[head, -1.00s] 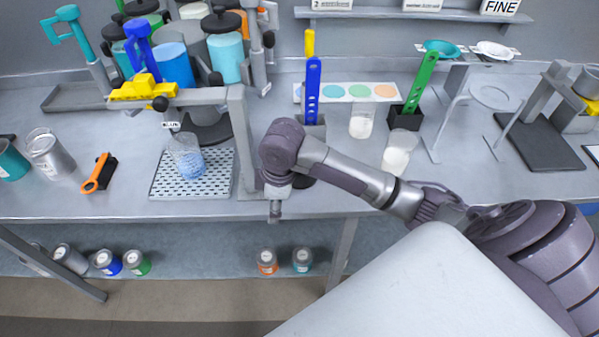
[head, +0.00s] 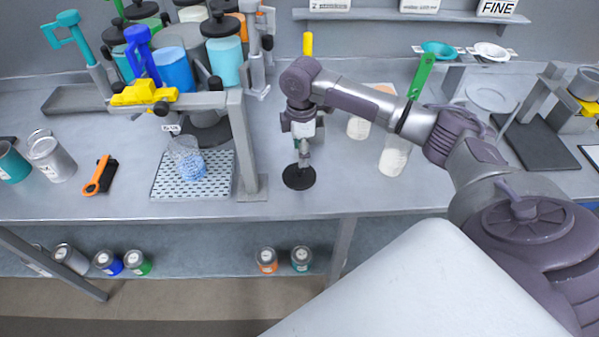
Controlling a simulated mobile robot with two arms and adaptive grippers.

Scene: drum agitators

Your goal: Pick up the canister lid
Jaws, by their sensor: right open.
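The canister lid (head: 299,179) is a black round disc lying on the bench, right of the grey clamp stand and near the front edge. My right gripper (head: 303,160) points down at the lid's far part, its fingertips over or close to the disc. Its jaws are open, with nothing visibly held. I cannot tell whether the fingertips touch the lid, and the gripper hides the lid's far part. My left gripper is not in view.
A perforated tray (head: 220,181) with a beaker (head: 189,163) stands left of the grey stand (head: 243,140). Canisters with black lids (head: 224,55) crowd the back left. The bench front right of the lid is clear.

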